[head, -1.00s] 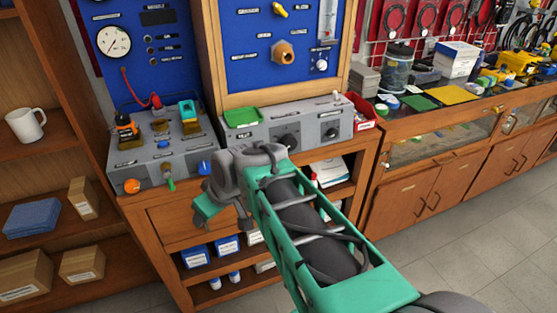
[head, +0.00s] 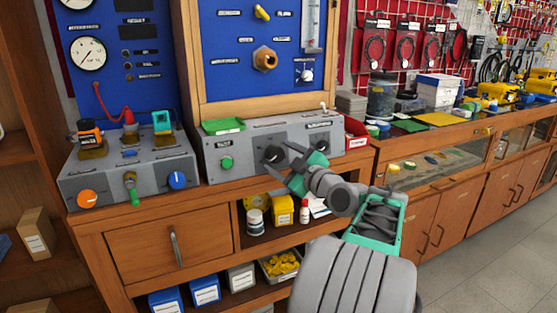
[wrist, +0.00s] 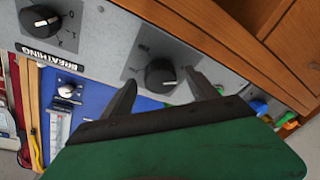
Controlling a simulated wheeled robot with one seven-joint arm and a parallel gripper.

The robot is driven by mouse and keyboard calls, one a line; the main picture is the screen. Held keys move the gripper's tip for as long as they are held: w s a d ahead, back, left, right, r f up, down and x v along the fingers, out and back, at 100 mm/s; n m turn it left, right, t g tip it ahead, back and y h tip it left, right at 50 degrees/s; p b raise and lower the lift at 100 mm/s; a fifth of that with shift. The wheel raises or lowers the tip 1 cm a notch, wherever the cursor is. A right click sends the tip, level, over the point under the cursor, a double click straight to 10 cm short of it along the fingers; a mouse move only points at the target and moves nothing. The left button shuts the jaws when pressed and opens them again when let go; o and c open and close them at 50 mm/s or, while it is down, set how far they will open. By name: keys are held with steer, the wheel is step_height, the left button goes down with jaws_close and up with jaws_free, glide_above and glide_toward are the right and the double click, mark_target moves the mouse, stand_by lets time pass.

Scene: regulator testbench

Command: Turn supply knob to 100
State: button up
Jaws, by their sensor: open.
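A grey bench box (head: 240,138) carries two black knobs. The left black knob (head: 273,155) is in front of my gripper (head: 284,160); in the wrist view it (wrist: 160,75) has a white pointer line and sits between the tips of my open gripper (wrist: 159,80). The fingers appear apart from it on both sides; whether they reach past its face I cannot tell. The right black knob (head: 323,146) shows in the wrist view (wrist: 40,21) beside an upside-down BREATHING label. The left knob's label and scale are too small or blurred to read.
A green button (head: 226,164) is left on the same box. A second grey box (head: 125,180) has an orange knob (head: 87,199) and a blue knob (head: 177,180). A green tray (head: 222,126) lies on top, and a red bin (head: 355,133) stands at the right.

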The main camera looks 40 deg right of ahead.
steer(key=shift+w, duration=0.75)
steer(key=shift+c, duration=0.5)
steer(key=c, duration=1.3)
steer(key=shift+o, duration=0.2)
